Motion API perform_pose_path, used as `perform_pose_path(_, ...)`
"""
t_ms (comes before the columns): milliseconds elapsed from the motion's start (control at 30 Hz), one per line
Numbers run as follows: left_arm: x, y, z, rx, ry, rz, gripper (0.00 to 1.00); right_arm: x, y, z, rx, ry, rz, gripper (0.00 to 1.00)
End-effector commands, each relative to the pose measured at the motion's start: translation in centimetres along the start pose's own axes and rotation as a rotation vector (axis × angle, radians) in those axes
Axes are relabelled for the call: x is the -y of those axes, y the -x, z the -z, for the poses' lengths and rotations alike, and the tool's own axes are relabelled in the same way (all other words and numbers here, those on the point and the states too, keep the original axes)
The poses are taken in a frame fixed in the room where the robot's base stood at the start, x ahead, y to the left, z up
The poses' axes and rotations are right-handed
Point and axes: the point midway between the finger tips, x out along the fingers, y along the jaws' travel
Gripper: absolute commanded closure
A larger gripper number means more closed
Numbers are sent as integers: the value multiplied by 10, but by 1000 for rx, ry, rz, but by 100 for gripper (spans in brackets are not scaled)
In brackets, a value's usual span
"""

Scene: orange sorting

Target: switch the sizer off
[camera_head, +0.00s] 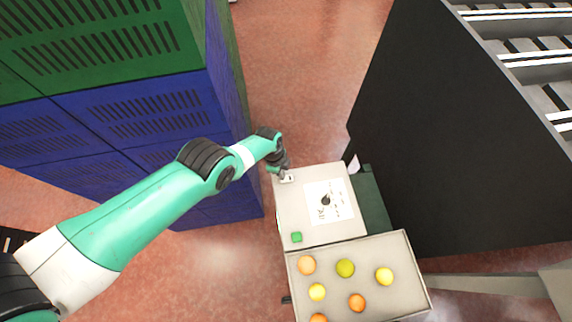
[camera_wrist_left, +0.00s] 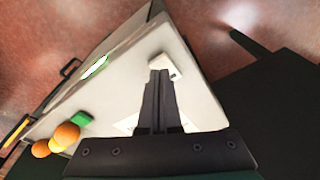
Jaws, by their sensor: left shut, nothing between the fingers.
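The sizer's light panel (camera_head: 318,232) stands in the middle of the head view. A small white switch block (camera_head: 287,179) sits at its far left corner; it also shows in the left wrist view (camera_wrist_left: 166,67). A green button (camera_head: 296,237) is at the panel's near left corner and shows in the left wrist view (camera_wrist_left: 82,118). My left gripper (camera_head: 284,172) is at the switch block, its closed fingertips (camera_wrist_left: 160,74) over or against it; I cannot tell whether they touch. The fingers hide part of the block. My right gripper is in neither view.
A tray (camera_head: 416,272) with several oranges and yellow-green fruits adjoins the panel's near side. A white sheet with a dark mark (camera_head: 337,190) lies on the panel. Blue and green crates (camera_head: 160,105) are stacked left. A dark machine with rollers (camera_head: 430,130) stands right.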

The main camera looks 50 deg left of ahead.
Motion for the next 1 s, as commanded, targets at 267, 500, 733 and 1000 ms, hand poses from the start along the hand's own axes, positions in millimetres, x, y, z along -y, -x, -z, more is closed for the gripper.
perform_pose_path(267,0,0,0,0,0,0,100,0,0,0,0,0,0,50)
perform_pose_path(500,0,0,0,0,0,0,100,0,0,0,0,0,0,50)
perform_pose_path(733,0,-3,0,0,0,0,100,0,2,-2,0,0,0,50)
perform_pose_path(1000,0,-7,-1,0,0,0,100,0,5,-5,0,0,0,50)
